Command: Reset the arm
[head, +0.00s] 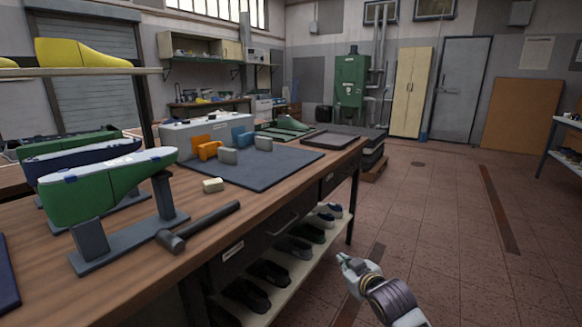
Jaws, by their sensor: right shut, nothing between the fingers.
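My right gripper (347,262) is at the lower middle of the head view. It is shut and empty, in front of the bench's lower shelf and above the tiled floor. It looks apart from the bench. My left gripper is not in view. A wooden workbench (205,262) fills the left side. A green shoe last with a white top (95,192) rests on a dark stand on it. A hammer (200,226) lies near the bench's front edge.
A dark mat (275,168) holds orange and grey blocks near a grey box. A small pale block (213,185) lies near the hammer. Several dark shoes sit on the lower shelf (284,301). Yellow lasts (80,53) stand on an upper shelf. The floor (440,220) at right is open.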

